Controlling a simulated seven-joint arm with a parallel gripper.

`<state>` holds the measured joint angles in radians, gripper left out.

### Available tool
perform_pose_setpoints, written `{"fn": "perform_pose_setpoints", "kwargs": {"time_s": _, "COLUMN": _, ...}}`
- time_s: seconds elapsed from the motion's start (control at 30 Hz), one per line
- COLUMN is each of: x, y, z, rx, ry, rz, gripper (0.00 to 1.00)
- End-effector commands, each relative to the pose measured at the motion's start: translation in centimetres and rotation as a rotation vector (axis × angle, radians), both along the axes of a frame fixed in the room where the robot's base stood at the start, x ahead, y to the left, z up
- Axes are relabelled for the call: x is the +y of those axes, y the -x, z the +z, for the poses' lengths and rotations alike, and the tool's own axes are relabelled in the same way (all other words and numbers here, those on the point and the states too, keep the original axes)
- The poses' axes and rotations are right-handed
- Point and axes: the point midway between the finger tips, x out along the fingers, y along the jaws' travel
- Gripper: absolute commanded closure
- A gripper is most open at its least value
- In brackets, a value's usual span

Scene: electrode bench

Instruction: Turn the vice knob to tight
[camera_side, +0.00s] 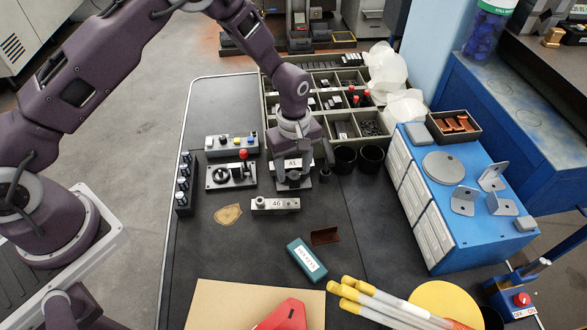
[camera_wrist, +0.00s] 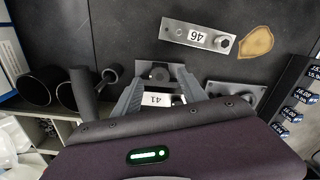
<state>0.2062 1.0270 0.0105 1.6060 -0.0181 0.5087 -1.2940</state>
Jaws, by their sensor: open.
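A small fixture labelled 41 (camera_side: 293,163), which looks like the vice, stands on the dark bench mat under my gripper (camera_side: 292,181). In the wrist view its white label (camera_wrist: 156,100) shows between my fingers. A dark round knob (camera_wrist: 158,73) shows on the fixture, near the fingertips. My gripper (camera_wrist: 157,82) is open, pointing down, with one finger on each side of the fixture. I cannot tell whether the fingers touch it. The side view mostly hides the knob behind my gripper. The knob's setting cannot be read.
A metal block labelled 46 (camera_side: 276,204) lies just in front. A panel with a dark wheel and red knob (camera_side: 231,175) is to the left. Two black cups (camera_side: 371,157) stand to the right, and a parts tray (camera_side: 322,80) behind.

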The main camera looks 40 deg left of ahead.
Motion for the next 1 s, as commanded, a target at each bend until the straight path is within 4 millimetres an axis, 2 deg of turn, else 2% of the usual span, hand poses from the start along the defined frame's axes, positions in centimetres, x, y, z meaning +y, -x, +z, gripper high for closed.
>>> {"fn": "perform_pose_setpoints", "kwargs": {"time_s": 0.1, "x": 0.0, "y": 0.01, "z": -0.82, "rx": 0.0, "ry": 0.0, "rz": 0.0, "gripper": 0.51}}
{"fn": "perform_pose_setpoints", "kwargs": {"time_s": 0.33, "x": 0.0, "y": 0.01, "z": -0.87, "rx": -0.001, "ry": 0.0, "rz": -0.001, "gripper": 0.53}}
{"fn": "perform_pose_setpoints", "kwargs": {"time_s": 0.5, "x": 0.01, "y": 0.02, "z": -0.85, "rx": 0.0, "ry": 0.0, "rz": -0.001, "gripper": 0.86}}
{"fn": "perform_pose_setpoints", "kwargs": {"time_s": 0.57, "x": 0.0, "y": 0.02, "z": -0.85, "rx": 0.0, "ry": 0.0, "rz": -0.001, "gripper": 0.98}}
{"fn": "perform_pose_setpoints", "kwargs": {"time_s": 0.6, "x": 0.01, "y": 0.02, "z": -0.84, "rx": 0.0, "ry": 0.0, "rz": -0.001, "gripper": 1.0}}
{"fn": "perform_pose_setpoints", "kwargs": {"time_s": 1.0, "x": -0.01, "y": 0.0, "z": -0.82, "rx": 0.0, "ry": 0.0, "rz": -0.076, "gripper": 1.0}}
